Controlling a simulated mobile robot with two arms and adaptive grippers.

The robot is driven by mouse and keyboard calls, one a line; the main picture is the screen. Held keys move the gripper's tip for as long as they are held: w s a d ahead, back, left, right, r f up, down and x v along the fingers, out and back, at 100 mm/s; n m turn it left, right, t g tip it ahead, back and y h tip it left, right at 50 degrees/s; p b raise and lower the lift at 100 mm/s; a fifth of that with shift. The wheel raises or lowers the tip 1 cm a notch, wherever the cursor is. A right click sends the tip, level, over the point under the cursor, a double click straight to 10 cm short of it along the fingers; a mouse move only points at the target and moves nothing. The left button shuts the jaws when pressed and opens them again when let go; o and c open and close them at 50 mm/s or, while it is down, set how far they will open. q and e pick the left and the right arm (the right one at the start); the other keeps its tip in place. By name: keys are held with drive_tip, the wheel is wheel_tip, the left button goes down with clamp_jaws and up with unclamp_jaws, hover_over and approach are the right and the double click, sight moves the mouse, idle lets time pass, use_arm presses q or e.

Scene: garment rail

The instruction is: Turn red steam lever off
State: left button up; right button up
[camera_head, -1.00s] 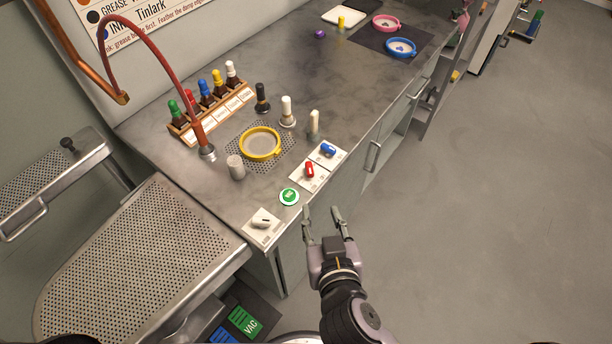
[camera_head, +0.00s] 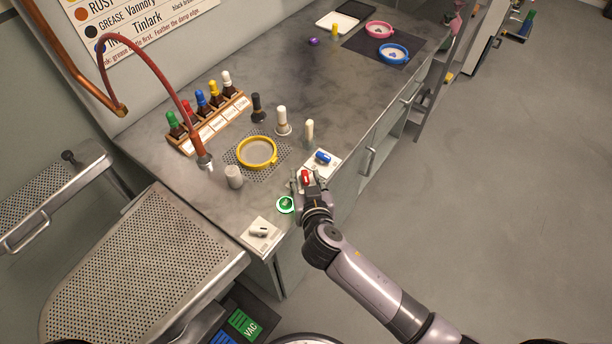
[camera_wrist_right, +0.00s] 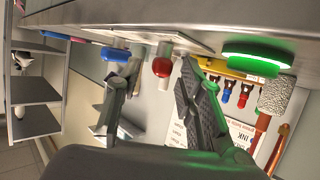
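The red steam lever (camera_head: 305,176) sits on a white plate near the counter's front edge. It also shows in the right wrist view (camera_wrist_right: 162,66), between my fingers and ahead of them. My right gripper (camera_head: 306,183) is at the lever, with its fingers apart on either side; in the wrist view the right gripper (camera_wrist_right: 155,95) is open and empty. I cannot tell whether a finger touches the lever. My left gripper is not in view.
The blue lever (camera_head: 323,158) is just beyond the red one, close to a finger. The green button (camera_head: 286,204) is close on the near side. The yellow hoop (camera_head: 257,152) lies behind.

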drive_tip(key=shift+w+f, duration=0.1)
drive_tip(key=shift+w, duration=0.15)
drive_tip(key=shift+c, duration=0.4)
clamp_jaws()
